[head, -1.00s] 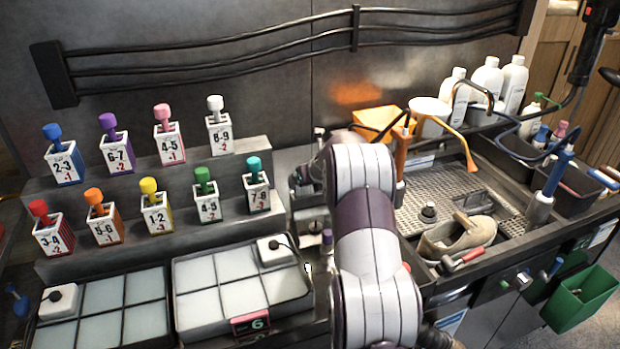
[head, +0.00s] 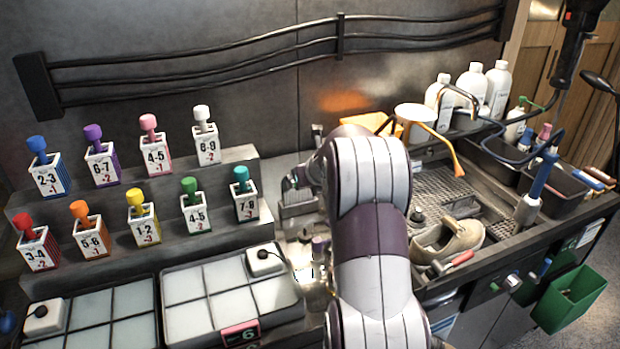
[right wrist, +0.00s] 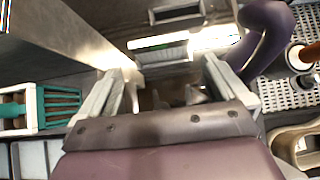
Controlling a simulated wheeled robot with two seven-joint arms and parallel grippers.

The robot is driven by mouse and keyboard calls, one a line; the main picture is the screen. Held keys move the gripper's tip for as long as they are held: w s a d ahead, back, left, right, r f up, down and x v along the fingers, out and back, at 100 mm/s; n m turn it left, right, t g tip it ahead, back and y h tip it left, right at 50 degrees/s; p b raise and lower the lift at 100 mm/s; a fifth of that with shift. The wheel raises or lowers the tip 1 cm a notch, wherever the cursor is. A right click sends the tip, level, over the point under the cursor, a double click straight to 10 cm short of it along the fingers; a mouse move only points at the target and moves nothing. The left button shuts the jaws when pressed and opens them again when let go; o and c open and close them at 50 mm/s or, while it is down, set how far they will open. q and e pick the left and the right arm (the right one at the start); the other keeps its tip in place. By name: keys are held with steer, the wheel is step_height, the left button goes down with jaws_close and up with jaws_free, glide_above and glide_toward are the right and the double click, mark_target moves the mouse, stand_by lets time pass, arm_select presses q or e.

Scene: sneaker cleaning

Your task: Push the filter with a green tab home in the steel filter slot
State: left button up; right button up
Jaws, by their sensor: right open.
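My right arm comes up from the bottom of the head view, and its forearm hides most of its gripper. In the right wrist view my right gripper (right wrist: 165,88) is open, its two pale fingers well apart with nothing clearly held between them. Just beyond the fingertips is a bright steel-edged fixture with a pale green-tinted strip (right wrist: 165,55). I cannot tell whether this strip is the filter with the green tab. A steel holder (head: 297,205) stands left of my right wrist in the head view; I cannot confirm it is the filter slot. My left gripper is out of view.
The stepped rack (head: 140,225) with numbered, coloured-top blocks stands close on the left. A compartment tray (head: 185,320) lies in front of it. A beige shoe (head: 465,238) sits right of my arm near a sink grate. White bottles (head: 497,85) stand behind.

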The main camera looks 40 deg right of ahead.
steer(key=shift+v, duration=1.8)
steer(key=shift+f, duration=0.1)
